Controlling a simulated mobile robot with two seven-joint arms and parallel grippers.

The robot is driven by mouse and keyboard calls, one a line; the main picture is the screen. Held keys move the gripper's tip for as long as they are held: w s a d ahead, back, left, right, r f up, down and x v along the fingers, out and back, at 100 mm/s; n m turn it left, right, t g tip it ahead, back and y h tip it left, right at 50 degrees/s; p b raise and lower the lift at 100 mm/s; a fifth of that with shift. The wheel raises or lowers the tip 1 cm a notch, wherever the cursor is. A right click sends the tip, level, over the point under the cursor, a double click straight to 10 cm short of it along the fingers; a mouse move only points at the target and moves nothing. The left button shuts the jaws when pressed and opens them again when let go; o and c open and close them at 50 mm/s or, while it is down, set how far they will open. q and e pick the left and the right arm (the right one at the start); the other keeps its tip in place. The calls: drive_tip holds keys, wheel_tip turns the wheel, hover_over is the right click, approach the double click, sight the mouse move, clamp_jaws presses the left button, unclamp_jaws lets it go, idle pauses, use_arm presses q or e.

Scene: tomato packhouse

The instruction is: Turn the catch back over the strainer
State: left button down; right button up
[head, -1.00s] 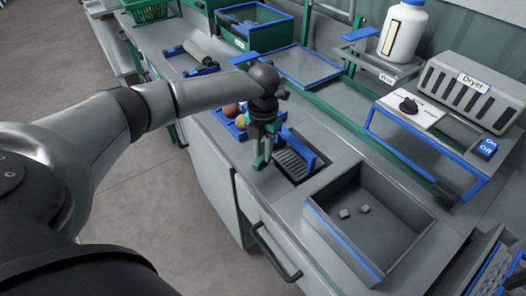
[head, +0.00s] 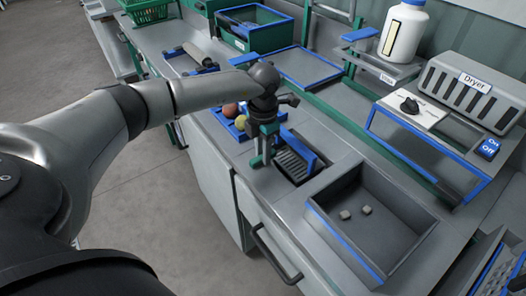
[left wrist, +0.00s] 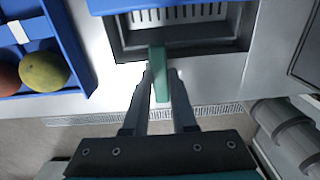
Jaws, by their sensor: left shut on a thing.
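The strainer (head: 289,165) is a grey slotted piece set in a dark recess of the bench top, with a blue part along its side. Its slots also show at the top of the left wrist view (left wrist: 190,13). The catch (left wrist: 160,84) is a small green bar at the recess edge, its far end reaching over the dark rim. My left gripper (left wrist: 162,72) has one finger on each side of the catch and is shut on it. In the head view my left gripper (head: 257,163) points down at the bench's front edge and hides most of the catch. My right gripper is not in view.
A blue tray (left wrist: 68,92) with round fruit lies left of the strainer. A grey sink-like bin (head: 338,232) with two small blocks is to the right. The dryer (head: 470,90) and a white bottle (head: 403,35) stand behind. A drawer handle (head: 268,252) juts out below.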

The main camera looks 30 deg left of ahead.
use_arm(q)
drive_tip(key=c, duration=0.7)
unclamp_jaws()
drive_tip(key=shift+r, duration=0.1)
wheel_tip(320, 180, up, 15)
drive_tip(key=shift+r+p, duration=0.1)
drive_tip(key=shift+p, duration=0.7)
